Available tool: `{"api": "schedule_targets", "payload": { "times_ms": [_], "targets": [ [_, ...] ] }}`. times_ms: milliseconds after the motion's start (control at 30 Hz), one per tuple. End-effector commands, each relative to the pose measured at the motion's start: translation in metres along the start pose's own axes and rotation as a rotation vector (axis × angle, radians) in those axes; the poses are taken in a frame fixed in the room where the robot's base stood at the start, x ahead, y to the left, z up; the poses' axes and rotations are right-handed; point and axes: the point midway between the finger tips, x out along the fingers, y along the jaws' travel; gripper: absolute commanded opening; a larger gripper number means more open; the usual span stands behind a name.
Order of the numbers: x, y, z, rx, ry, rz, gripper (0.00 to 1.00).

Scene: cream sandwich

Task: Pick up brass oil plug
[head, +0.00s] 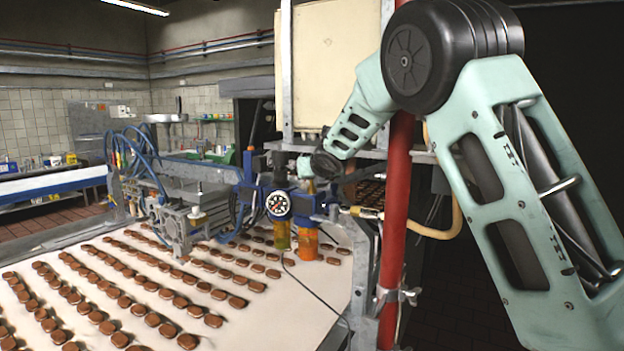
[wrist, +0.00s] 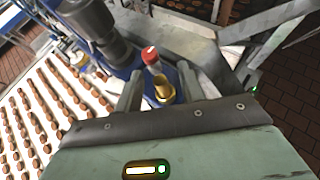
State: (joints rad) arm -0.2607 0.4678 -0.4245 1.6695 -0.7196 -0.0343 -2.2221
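My gripper (wrist: 159,78) shows in the wrist view with its two grey fingers spread apart. A clear piece with a red top (wrist: 150,54) and a yellowish, brass-coloured part (wrist: 163,91) show in the gap between the fingers, above a blue body. I cannot tell whether the yellowish part is the brass oil plug. In the head view, my arm reaches down from the right to the blue air unit (head: 309,203), which has a round gauge (head: 277,204), an olive bowl and an orange bowl (head: 308,245).
A white conveyor (head: 250,323) with rows of brown biscuits lies left of and below the unit. A grey metal machine with blue hoses (head: 187,222) stands to the left. A red vertical pipe (head: 397,190) and a yellow hose (head: 437,234) are close on the right.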

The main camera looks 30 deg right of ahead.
Motion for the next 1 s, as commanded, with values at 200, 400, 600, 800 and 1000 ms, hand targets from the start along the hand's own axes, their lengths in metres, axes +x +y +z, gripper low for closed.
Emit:
{"api": "schedule_targets", "payload": {
  "times_ms": [200,400,600,800,1000],
  "targets": [
    [0.005,-0.001,0.000,0.001,0.000,-0.001,0.39],
    [0.005,0.000,-0.001,0.001,0.000,0.000,0.12],
    [0.005,0.000,0.000,0.001,0.000,0.000,0.00],
    [0.004,0.000,0.002,0.001,0.000,0.000,0.00],
    [-0.007,0.000,0.022,0.000,-0.001,0.000,0.00]
  ]
}}
